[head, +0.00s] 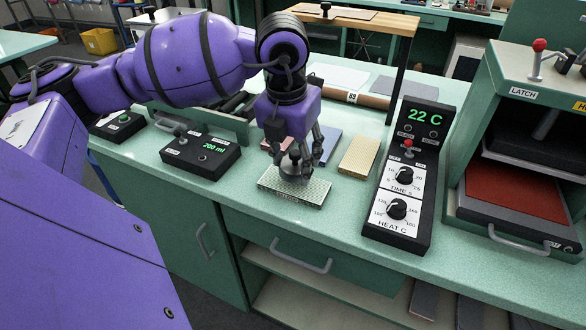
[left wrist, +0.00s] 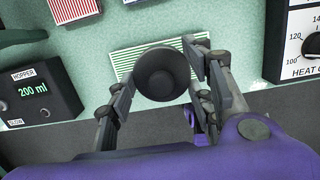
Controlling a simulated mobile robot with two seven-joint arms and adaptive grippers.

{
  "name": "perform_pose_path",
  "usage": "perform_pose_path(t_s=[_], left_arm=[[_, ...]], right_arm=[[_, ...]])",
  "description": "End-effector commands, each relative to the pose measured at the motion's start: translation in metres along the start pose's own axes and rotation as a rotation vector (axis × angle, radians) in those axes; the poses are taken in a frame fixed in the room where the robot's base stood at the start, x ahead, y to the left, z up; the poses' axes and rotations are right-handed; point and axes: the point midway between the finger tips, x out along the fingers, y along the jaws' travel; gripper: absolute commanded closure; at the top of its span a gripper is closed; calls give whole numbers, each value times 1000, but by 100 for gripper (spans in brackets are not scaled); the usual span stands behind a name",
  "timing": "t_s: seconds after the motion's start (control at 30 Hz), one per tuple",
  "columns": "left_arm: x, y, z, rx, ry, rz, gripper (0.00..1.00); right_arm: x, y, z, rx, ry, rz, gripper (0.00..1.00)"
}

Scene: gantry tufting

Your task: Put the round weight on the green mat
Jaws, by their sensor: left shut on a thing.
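The round weight (head: 291,165) is a dark grey, knobbed disc, seen from above in the left wrist view (left wrist: 162,73). My left gripper (head: 298,160) is shut on it, with a finger at each side. The green mat (head: 312,193) is a small flat rectangle near the counter's front edge, striped green and white in the left wrist view (left wrist: 122,62). The weight is over the mat's middle; I cannot tell whether it touches. The gripper hides part of the weight and the mat's back edge. My right gripper is not in view.
A hopper box (head: 201,155) stands left of the mat. A red-striped pad (left wrist: 75,8), a blue pad (head: 327,146) and a yellow pad (head: 358,156) lie behind. A control panel (head: 409,175) and a press (head: 520,130) stand to the right.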

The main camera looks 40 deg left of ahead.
Motion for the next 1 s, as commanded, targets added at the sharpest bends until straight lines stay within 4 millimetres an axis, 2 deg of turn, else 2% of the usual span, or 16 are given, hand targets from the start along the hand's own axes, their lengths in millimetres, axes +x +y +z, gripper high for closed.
perform_pose_path(t_s=[0.2, 0.57, 0.6, 0.73, 1.0], left_arm=[[28, 1, -4, -1, 0, 0, 99], [34, 1, -4, -1, -1, 1, 99], [35, 1, -5, 0, 1, 1, 50], [34, 1, -5, -1, 1, 1, 33], [34, 1, -5, -1, 1, 1, 33]], right_arm=[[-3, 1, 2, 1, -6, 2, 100], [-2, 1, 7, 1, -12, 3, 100], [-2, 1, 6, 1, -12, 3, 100], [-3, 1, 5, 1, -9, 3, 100], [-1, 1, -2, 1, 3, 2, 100]])
